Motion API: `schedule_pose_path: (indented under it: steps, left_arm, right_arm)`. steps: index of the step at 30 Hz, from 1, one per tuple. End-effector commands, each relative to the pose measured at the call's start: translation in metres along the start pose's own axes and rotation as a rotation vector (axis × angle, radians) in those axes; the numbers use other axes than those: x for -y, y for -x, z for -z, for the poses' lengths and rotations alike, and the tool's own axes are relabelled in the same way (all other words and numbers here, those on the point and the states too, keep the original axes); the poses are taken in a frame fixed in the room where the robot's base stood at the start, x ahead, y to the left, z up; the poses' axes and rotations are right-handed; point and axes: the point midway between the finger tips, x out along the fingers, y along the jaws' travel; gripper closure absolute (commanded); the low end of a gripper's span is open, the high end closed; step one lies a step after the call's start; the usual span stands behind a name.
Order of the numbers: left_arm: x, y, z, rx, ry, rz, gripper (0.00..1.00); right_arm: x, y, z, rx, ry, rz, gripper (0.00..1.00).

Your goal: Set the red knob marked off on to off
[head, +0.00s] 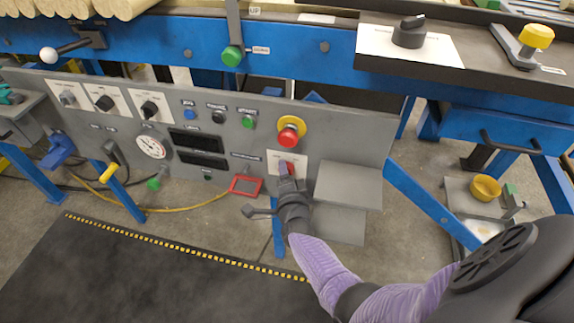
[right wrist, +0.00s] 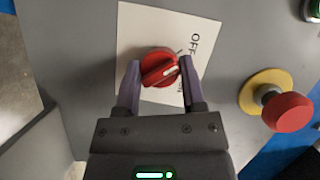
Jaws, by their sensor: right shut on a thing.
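The red knob (head: 286,167) sits on a white label plate (head: 274,160) low on the right part of the grey panel. In the right wrist view the red knob (right wrist: 158,66) has a white pointer line facing right in the picture. The word OFF stands at the upper right of the plate (right wrist: 140,30); a second mark lower down is mostly hidden by a finger. My right gripper (head: 289,180) is shut on the knob, one finger (right wrist: 130,88) on its left and one (right wrist: 187,82) on its right. My left gripper is not in view.
A red mushroom button (head: 288,136) on a yellow ring is just above the knob; it shows right of my gripper in the wrist view (right wrist: 287,111). A grey shelf (head: 348,185) juts out to the right. A red frame (head: 245,185) is at the left.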

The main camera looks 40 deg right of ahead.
Motion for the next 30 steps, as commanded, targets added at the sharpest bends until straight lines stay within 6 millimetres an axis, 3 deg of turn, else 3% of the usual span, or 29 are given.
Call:
schedule_pose_path:
  steps: [20, 21, 25, 30]
  left_arm:
    - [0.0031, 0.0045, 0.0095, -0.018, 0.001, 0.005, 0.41]
    - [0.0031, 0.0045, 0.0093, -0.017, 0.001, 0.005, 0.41]
    - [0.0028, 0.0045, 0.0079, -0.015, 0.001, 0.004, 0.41]
    - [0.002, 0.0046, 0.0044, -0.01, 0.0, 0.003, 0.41]
  right_arm:
    - [-0.0013, 0.0004, -0.0006, 0.002, 0.048, -0.022, 1.0]
    - [-0.0013, 0.0005, -0.0006, 0.002, 0.048, -0.022, 0.4]
    - [-0.0008, 0.0003, -0.0004, 0.001, 0.047, -0.021, 0.13]
    - [-0.0003, 0.0001, -0.0002, 0.0, 0.046, -0.019, 0.13]
